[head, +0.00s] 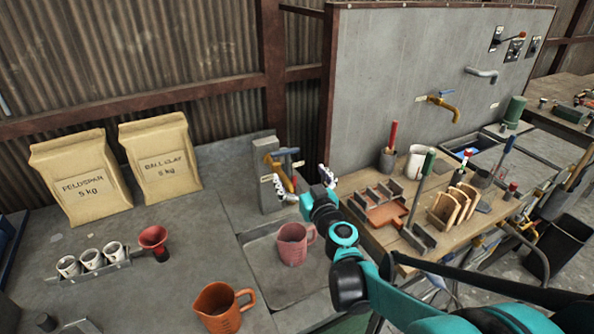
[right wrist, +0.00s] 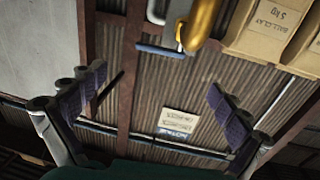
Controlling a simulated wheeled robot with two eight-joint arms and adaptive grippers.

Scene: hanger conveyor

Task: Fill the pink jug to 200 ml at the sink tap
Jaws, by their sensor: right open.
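The pink jug (head: 292,246) stands upright in the shallow grey sink (head: 268,285), below and slightly right of the tap. The tap (head: 283,172) has a brass spout and a blue lever on a grey block. No water stream shows, and the level inside the jug cannot be read. My right gripper (head: 303,187) is open and empty beside the tap, above the jug. In the right wrist view its fingers (right wrist: 160,105) are wide apart, with the brass spout (right wrist: 203,22) and blue lever (right wrist: 160,51) beyond them at the top. My left gripper is not in view.
An orange-brown jug (head: 222,308) stands on the counter left of the sink. A tool-covered wooden bench (head: 405,238) and another brass tap (head: 440,103) are right.

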